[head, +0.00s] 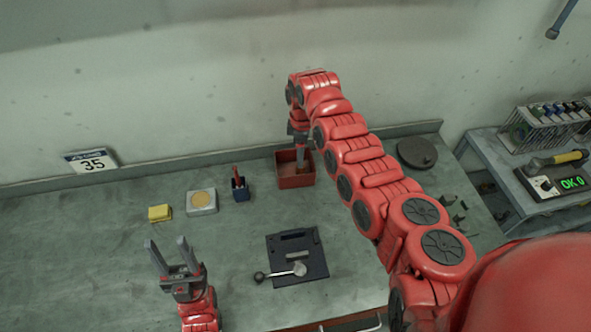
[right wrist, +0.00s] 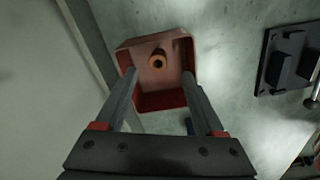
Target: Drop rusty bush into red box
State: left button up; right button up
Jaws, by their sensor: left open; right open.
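The red box (head: 296,180) stands at the back of the bench, near the wall. In the right wrist view, the red box (right wrist: 183,99) shows from above, with the rusty bush (right wrist: 158,60) inside it, an orange-brown ring with a dark hole. My right gripper (right wrist: 156,84) is open above the box, its fingers apart and apart from the bush. In the head view my right gripper (head: 301,158) reaches down at the box, and the bush cannot be made out there. My left gripper (head: 167,247) is open and empty over the front left of the bench.
A dark plate (head: 290,245) with a lever lies mid-bench. A yellow block (head: 160,213), a grey block with a tan disc (head: 201,202) and a blue holder (head: 240,188) stand left of the box. A dark round disc (head: 417,152) lies at right. The far left bench is clear.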

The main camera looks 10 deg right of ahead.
jog(key=shift+r, duration=0.3)
notch_tip(320, 180, up, 17)
jog(key=p, duration=0.3)
jog(key=shift+f, duration=0.15)
